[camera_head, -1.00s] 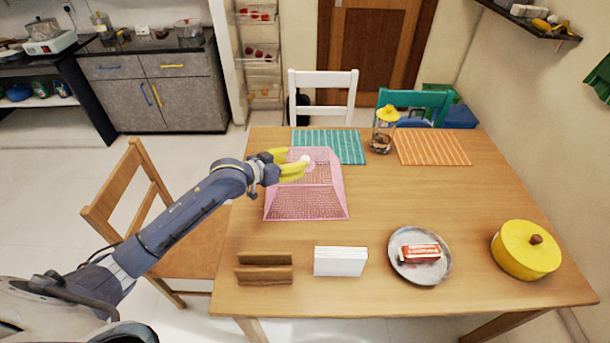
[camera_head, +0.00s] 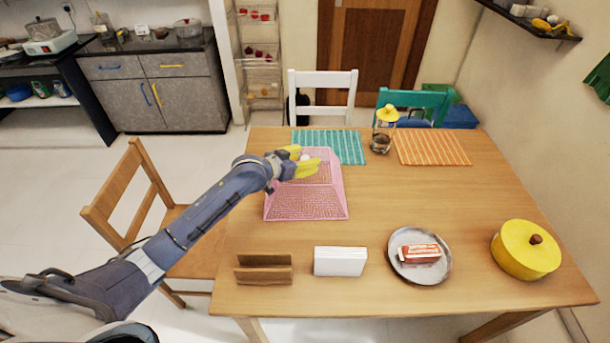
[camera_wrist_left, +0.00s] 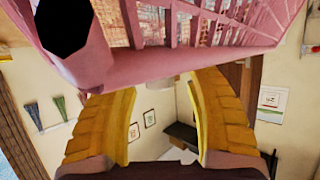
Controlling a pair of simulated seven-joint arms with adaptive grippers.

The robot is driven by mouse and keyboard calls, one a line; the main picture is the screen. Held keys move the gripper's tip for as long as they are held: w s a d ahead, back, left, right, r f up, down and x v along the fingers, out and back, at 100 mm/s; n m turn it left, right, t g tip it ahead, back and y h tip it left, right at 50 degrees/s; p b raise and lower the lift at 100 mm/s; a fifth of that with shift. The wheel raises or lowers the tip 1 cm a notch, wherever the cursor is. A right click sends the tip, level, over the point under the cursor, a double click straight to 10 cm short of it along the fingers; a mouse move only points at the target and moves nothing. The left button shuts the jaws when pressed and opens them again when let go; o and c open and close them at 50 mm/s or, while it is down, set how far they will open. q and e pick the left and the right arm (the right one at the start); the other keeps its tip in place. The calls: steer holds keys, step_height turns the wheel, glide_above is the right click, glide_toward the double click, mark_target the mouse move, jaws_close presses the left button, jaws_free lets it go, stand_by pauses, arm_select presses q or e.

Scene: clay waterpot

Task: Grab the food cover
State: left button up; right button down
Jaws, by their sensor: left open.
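The pink mesh food cover (camera_head: 305,206) stands on the left side of the wooden table, with a pale knob (camera_head: 305,157) near its top. My left gripper (camera_head: 308,158) is at the cover's top. Its yellow fingers are open, one on each side of the knob in the head view. I cannot tell if they touch it. In the left wrist view, the pink cover (camera_wrist_left: 170,62) fills the upper part, close beyond the open fingers (camera_wrist_left: 163,84). No grip on the cover shows. My right gripper is not in view.
On the table (camera_head: 400,190) are a brown holder (camera_head: 264,270), a white block (camera_head: 340,262), a metal plate (camera_head: 419,272) with a red-and-white packet and a yellow pot (camera_head: 526,250). A glass jar (camera_head: 380,143) stands at the back. The table's middle right is clear.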

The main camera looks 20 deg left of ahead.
arm_select(q)
steer(key=shift+c, duration=0.2)
jaws_close()
steer(key=shift+r, duration=0.15)
stand_by(0.3)
